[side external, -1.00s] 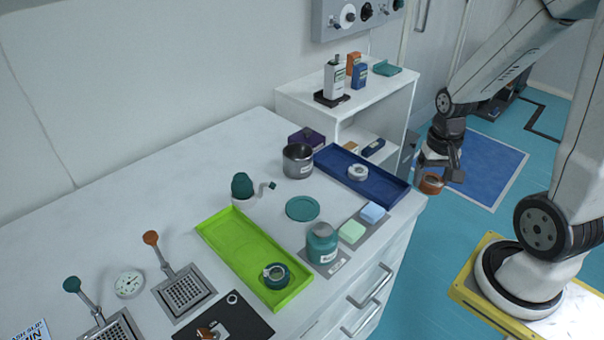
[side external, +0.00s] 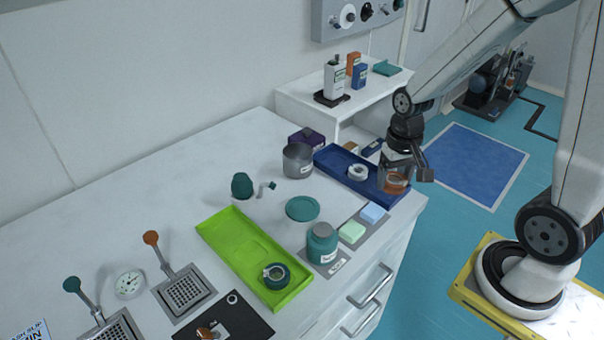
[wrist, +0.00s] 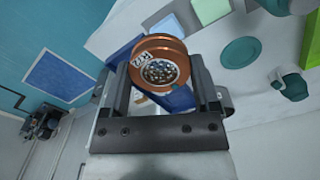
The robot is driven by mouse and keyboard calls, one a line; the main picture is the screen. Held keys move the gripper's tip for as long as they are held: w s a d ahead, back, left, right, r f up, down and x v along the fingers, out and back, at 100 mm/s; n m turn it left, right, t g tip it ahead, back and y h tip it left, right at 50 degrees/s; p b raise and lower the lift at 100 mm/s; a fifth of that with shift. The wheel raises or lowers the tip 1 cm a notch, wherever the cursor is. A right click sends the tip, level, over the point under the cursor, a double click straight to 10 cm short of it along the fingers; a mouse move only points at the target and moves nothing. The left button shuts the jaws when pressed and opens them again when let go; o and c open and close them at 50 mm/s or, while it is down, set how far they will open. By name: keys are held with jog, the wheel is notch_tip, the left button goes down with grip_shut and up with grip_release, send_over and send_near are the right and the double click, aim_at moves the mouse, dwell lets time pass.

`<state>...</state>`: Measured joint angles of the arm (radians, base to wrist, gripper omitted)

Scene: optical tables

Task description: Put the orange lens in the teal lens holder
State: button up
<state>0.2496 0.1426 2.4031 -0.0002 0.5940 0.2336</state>
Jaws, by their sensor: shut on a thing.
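The orange lens (side external: 395,183) is a copper-orange ring. It also shows in the wrist view (wrist: 160,48), between the two fingers, with its round glass face toward the camera. My gripper (side external: 397,174) is shut on it and holds it up, over the right end of the blue tray in the side view. The teal ring-shaped piece that looks like the lens holder (side external: 276,275) sits in the near end of the lime green tray (side external: 218,232), well to the left of my gripper. Its middle is only partly clear at this size.
The blue tray (side external: 335,163) holds a white ring (side external: 358,172). Between the trays stand a teal jar (side external: 322,244), a flat teal disc (side external: 302,208) and sponge-like blocks (side external: 352,231). A metal cup (side external: 298,161) and a dark green knob (side external: 242,185) stand farther back.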

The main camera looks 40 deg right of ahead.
jog(key=w+a+n, duration=0.3)
jog(key=w+a, duration=0.1)
jog(key=a, duration=0.4)
jog(key=shift+a, duration=0.35)
jog(key=shift+w, duration=0.2)
send_over(302, 208)
jog(key=s, duration=0.2)
notch_tip(302, 208, down, 8)
jog(key=shift+w+d+f, duration=0.1)
jog(key=shift+w+f, duration=0.55)
jog(key=shift+f, duration=0.05)
jog(key=shift+w+f, duration=0.25)
jog(key=shift+f, duration=1.55)
